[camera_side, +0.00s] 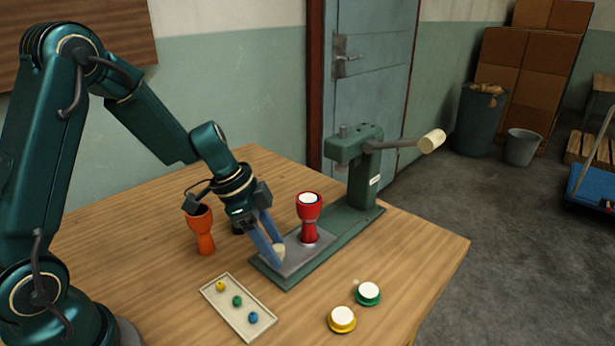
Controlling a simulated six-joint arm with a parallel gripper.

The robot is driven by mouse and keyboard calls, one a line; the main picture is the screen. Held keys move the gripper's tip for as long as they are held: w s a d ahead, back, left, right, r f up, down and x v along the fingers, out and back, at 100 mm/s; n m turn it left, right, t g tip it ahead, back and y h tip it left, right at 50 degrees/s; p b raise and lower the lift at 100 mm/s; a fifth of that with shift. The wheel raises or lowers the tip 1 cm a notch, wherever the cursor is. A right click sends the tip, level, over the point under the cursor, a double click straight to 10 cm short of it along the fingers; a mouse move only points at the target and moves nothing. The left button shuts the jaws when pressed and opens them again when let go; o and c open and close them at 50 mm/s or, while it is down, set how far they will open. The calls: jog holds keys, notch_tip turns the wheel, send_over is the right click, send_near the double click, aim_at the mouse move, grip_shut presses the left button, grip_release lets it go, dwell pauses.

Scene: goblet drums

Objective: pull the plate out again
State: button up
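The grey metal plate (312,247) lies on the base of a green press (362,165), toward its front left end. A red goblet drum (309,212) with a white top stands upright on the plate, apart from and left of the press column. A cream knob (279,251) sits at the plate's near left edge. My gripper (275,250) points down there with its blue fingertips at the knob. The fingers partly hide the knob and the plate's edge, so I cannot tell whether they grip it or only stand around it.
A shallow tray (259,325) holds yellow, green and blue pieces. Yellow (342,319) and green (368,293) white-topped pieces lie in front. The press lever (432,141) extends right.

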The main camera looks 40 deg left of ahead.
jog(key=shift+a+r, duration=0.2)
jog(key=shift+r, duration=0.3)
jog(key=v, duration=0.4)
jog(key=shift+s, duration=0.15)
jog(key=shift+r, duration=0.1)
notch_tip(320, 180, up, 6)
jog(key=shift+f, duration=0.1)
dwell(0.6)
